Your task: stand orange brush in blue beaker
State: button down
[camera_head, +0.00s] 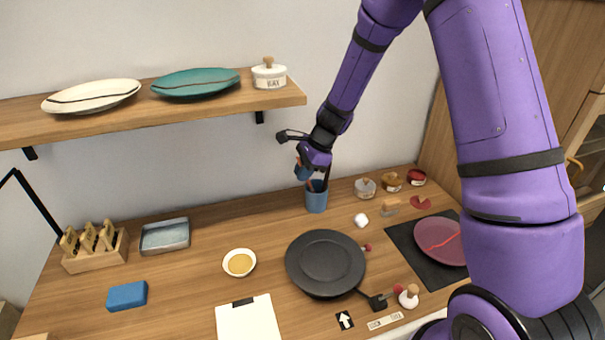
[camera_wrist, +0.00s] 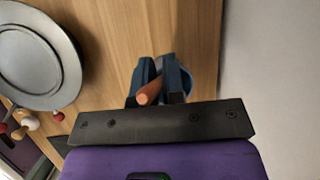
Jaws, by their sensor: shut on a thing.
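The blue beaker (camera_head: 316,201) stands upright at the back of the wooden counter. My gripper (camera_head: 306,174) is directly above it, pointing down. In the wrist view, my gripper (camera_wrist: 160,85) is shut on the orange brush (camera_wrist: 150,93), whose orange handle end shows between the two fingers. The beaker (camera_wrist: 180,72) shows partly behind the fingers there. The brush's lower end is hidden, so I cannot tell how deep in the beaker it is. Dark sticks show at the beaker's mouth in the head view.
A black round pan (camera_head: 325,262) lies in front of the beaker. Small lidded jars (camera_head: 365,188) stand to its right. A white-and-yellow bowl (camera_head: 239,262) is front left. A shelf (camera_head: 150,107) with plates hangs above left.

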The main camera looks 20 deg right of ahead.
jog(key=shift+w+f, duration=0.25)
jog(key=shift+f, duration=0.2)
jog(key=shift+f, duration=0.3)
jog(key=c, duration=1.2)
grip_release()
jog(key=shift+r, duration=0.5)
jog(key=v, duration=1.1)
jog(key=shift+s+d+r, duration=0.1)
jog(key=shift+d+r, duration=0.1)
jog(key=shift+r, duration=0.1)
